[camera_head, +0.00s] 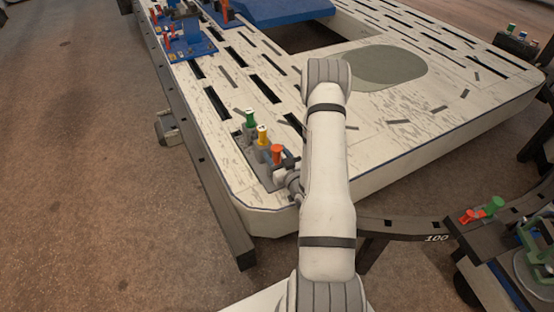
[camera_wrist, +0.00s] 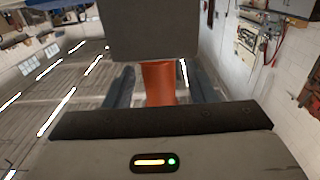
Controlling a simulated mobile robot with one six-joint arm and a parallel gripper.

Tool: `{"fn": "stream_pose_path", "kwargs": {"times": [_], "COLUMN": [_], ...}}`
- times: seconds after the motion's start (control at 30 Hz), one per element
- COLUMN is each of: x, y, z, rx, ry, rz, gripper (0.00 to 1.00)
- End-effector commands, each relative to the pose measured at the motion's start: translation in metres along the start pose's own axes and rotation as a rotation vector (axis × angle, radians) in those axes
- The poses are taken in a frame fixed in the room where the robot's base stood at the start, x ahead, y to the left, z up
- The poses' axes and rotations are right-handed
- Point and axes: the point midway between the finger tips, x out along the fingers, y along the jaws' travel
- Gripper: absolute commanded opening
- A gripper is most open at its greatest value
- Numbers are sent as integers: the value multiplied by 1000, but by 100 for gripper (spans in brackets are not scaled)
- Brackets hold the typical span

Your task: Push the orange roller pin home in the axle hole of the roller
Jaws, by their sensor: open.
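The orange roller pin (camera_head: 277,153) stands at the near left corner of the pale bench top, with its flared head up. In the wrist view the orange pin (camera_wrist: 158,84) is upright between the two fingers of my gripper (camera_wrist: 160,92), with a narrow gap on each side. My gripper is open. In the head view my gripper (camera_head: 287,164) is at the pin, partly hidden by my arm. A dark grey block (camera_wrist: 153,30) covers the pin's upper end in the wrist view. The roller and axle hole cannot be made out clearly.
A yellow pin (camera_head: 262,136) and a green pin (camera_head: 250,119) stand in a row behind the orange one. Blue fixtures (camera_head: 190,42) sit farther back on the slotted bench (camera_head: 235,165). A side stand (camera_head: 480,232) with red and green parts is at right.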

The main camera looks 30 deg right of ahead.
Motion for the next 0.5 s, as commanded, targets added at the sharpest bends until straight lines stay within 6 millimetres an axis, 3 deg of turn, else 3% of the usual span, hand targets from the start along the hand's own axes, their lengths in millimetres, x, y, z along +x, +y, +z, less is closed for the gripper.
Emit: {"fn": "stream_pose_path", "kwargs": {"times": [0.17, 0.5], "x": [0, 0], "y": [0, -1], "z": [0, 0], "rx": [0, 0], "ry": [-1, -1], "rz": [0, -1], "gripper": [50, 23]}}
